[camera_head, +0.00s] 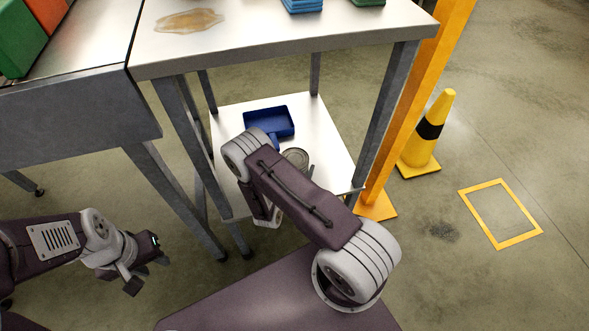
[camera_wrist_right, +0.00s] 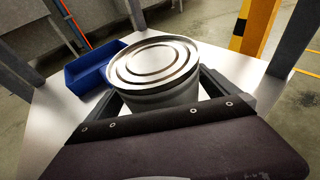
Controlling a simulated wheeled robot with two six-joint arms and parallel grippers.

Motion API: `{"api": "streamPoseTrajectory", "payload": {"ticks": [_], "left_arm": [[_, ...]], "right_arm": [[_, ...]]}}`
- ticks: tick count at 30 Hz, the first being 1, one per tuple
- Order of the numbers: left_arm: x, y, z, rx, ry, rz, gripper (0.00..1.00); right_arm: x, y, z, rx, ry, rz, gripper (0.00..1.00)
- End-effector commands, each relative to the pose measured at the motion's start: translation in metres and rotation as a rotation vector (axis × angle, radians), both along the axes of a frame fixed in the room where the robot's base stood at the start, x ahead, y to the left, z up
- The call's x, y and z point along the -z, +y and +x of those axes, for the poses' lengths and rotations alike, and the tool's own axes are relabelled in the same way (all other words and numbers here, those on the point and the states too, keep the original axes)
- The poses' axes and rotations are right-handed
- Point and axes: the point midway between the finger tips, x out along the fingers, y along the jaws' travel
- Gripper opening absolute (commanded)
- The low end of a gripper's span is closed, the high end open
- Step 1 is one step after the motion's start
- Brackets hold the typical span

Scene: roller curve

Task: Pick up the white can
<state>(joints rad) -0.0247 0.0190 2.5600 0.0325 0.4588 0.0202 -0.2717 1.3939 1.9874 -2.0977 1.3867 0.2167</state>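The can (camera_head: 296,158) stands upright on the lower shelf of the table in the head view, its grey metal lid up and part of it hidden by my right arm. In the right wrist view the can (camera_wrist_right: 158,68) shows large, with a ringed metal lid and a pale side. My right gripper (camera_wrist_right: 160,95) has one finger on each side of the can. Whether the fingers press on it is unclear, and their tips are partly hidden. My left gripper (camera_head: 147,272) is at the lower left, empty, fingers apart, far from the can.
A blue tray (camera_head: 270,122) lies on the white lower shelf (camera_head: 330,150), behind the can. Table legs (camera_head: 385,110) and an orange post (camera_head: 405,110) stand close on the right. A yellow cone (camera_head: 424,140) is on the floor beyond. Blue and green items sit on the tabletop.

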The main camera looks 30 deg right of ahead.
Motion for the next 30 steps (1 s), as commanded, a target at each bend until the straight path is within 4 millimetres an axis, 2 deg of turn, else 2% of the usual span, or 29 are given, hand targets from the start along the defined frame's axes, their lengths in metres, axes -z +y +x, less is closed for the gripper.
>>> {"api": "streamPoseTrajectory", "payload": {"ticks": [1, 6, 13, 16, 20, 23, 30], "left_arm": [[0.000, 0.000, 0.000, 0.000, 0.000, 0.000, 0.36], [0.000, 0.000, 0.000, 0.000, 0.000, 0.000, 0.36], [-0.001, 0.000, 0.000, 0.000, 0.000, 0.000, 0.36], [-0.004, 0.000, 0.000, 0.000, 0.000, 0.000, 0.36], [-0.014, 0.000, 0.000, 0.000, 0.000, 0.000, 0.36], [-0.025, 0.000, 0.000, 0.000, 0.000, 0.000, 0.36], [-0.043, 0.000, 0.000, 0.000, 0.000, 0.000, 0.36]], "right_arm": [[0.000, 0.000, 0.000, 0.000, 0.000, 0.000, 0.83], [0.000, 0.000, 0.000, 0.000, 0.000, 0.000, 0.36], [-0.001, 0.000, 0.000, 0.001, 0.000, 0.000, 0.35], [-0.007, 0.000, 0.000, 0.001, 0.000, 0.000, 0.35], [-0.026, 0.000, 0.000, 0.000, -0.001, 0.000, 0.35], [-0.048, 0.000, 0.000, 0.001, -0.002, 0.001, 0.35], [-0.078, 0.007, -0.056, -0.005, 0.006, -0.003, 0.35]]}}
